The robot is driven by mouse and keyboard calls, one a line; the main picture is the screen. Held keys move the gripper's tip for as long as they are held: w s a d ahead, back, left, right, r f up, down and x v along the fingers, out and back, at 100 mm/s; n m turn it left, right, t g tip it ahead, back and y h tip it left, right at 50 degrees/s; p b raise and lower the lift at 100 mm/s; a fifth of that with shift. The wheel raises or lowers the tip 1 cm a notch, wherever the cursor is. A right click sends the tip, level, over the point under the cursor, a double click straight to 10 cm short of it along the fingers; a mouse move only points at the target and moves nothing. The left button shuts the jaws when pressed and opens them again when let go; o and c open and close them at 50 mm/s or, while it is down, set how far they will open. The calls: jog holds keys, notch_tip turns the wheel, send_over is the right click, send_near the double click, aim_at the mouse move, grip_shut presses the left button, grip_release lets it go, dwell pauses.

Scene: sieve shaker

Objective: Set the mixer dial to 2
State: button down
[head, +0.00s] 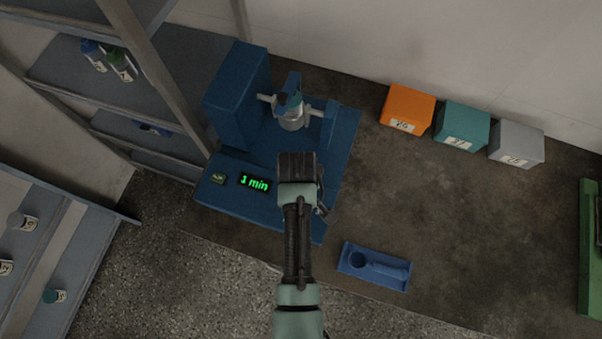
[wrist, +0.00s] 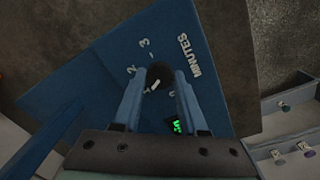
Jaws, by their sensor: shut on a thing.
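The blue mixer (head: 226,195) stands on the table in the head view, with its green display (head: 255,183) reading "1 min". In the wrist view, its black round dial (wrist: 159,71) has a white pointer mark toward the lower left. White numbers, including 2 and 3, and the word MINUTES (wrist: 188,54) are on the blue panel. My gripper (wrist: 161,79) has its two fingers on either side of the dial, shut on it. In the head view my wrist (head: 298,167) hides the dial and the fingertips.
A metal cup (head: 293,119) sits in the mixer's clamp. Orange (head: 407,108), teal (head: 461,127) and grey (head: 516,144) boxes stand along the wall. A blue holder (head: 374,267) lies at the table's front. Shelves with bottles are at left. The table's middle right is clear.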

jog(key=shift+m, duration=0.3)
jog(key=shift+r+m+p, duration=0.1)
jog(key=shift+m+p, duration=0.7)
jog(key=shift+m, duration=0.2)
jog(key=m+p, duration=0.1)
jog(key=m, duration=0.2)
jog(key=shift+m+p, duration=0.3)
jog(key=m+p, duration=0.1)
jog(key=m, duration=0.4)
jog(key=shift+m, duration=0.4)
jog(key=shift+c, duration=2.2)
grip_release()
